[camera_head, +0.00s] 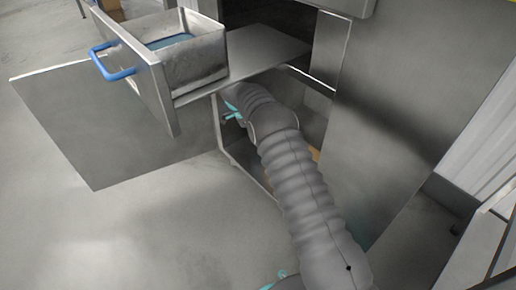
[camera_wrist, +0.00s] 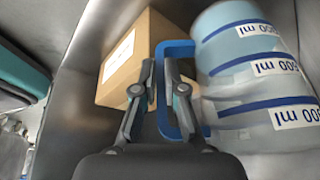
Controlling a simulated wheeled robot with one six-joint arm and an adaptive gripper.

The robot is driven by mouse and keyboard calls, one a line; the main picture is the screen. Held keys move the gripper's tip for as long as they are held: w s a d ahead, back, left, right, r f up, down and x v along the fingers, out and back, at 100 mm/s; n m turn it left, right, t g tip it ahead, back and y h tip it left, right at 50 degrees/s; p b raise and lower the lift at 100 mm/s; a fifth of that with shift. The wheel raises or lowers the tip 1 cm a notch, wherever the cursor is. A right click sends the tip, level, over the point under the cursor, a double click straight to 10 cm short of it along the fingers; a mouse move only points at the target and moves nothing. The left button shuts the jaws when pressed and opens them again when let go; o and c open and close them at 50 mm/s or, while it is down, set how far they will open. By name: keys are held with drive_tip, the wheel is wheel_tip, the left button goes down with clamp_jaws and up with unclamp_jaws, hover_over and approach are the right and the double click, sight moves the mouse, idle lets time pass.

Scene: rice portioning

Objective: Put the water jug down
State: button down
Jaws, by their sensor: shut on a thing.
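The water jug (camera_wrist: 240,92) is a clear, bluish vessel with blue bands and several "500 ml" labels, at the right of the wrist view. Its blue handle (camera_wrist: 163,112) stands at the left of the jug. My gripper (camera_wrist: 165,72) is shut on this handle, with one finger on each side of its upright bar. The jug is inside a metal compartment, close to a cardboard box. I cannot tell whether its base touches the floor there. In the head view my arm reaches into the cabinet below the drawer; the jug and fingertips are hidden.
The cardboard box (camera_wrist: 125,62) stands left of the handle. An open drawer (camera_head: 200,62) with a blue handle (camera_head: 112,62) juts out above the cabinet opening. An open metal door (camera_head: 110,125) is on the left. The floor (camera_head: 130,225) in front is clear.

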drive_tip(key=shift+f, duration=3.7)
drive_tip(key=shift+f+b, duration=0.2)
drive_tip(key=shift+b, duration=0.15)
drive_tip(key=c, duration=1.2)
unclamp_jaws()
drive_tip(key=shift+c, duration=0.2)
drive_tip(key=shift+r, duration=0.1)
drive_tip(key=p+v, duration=0.1)
drive_tip(key=v, duration=1.1)
